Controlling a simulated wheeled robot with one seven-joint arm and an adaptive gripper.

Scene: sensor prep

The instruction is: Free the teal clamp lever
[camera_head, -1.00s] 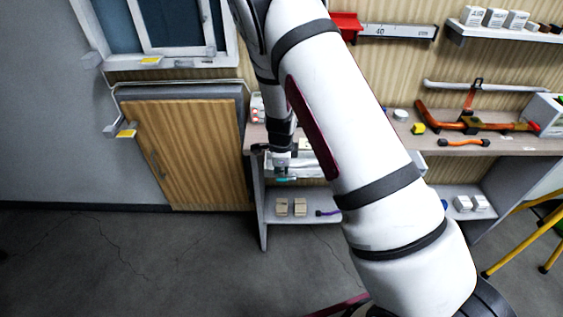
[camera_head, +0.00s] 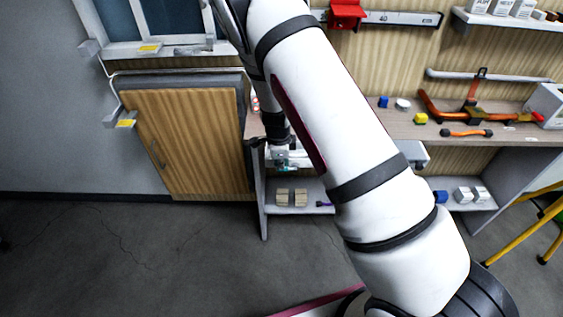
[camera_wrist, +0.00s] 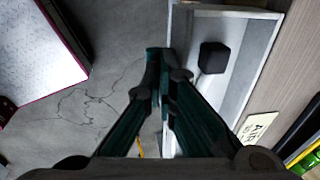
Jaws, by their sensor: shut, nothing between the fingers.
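My gripper (camera_head: 281,163) is at the left end of the workbench, at its front, partly behind my arm in the head view. In the wrist view its two dark teal fingers (camera_wrist: 157,72) come together at their tips, shut with nothing seen between them. A small teal patch shows at the gripper's end in the head view; I cannot tell whether it is the clamp lever or the fingertips. No separate teal lever can be made out in the wrist view. A black block (camera_wrist: 213,57) on a thin stem stands right of the fingertips, over a pale tray-like surface (camera_wrist: 238,80).
Small boxes (camera_head: 291,197) sit on the lower shelf. A wooden cabinet (camera_head: 195,140) stands left. Yellow stand legs (camera_head: 520,237) are at right. Floor at front left is clear.

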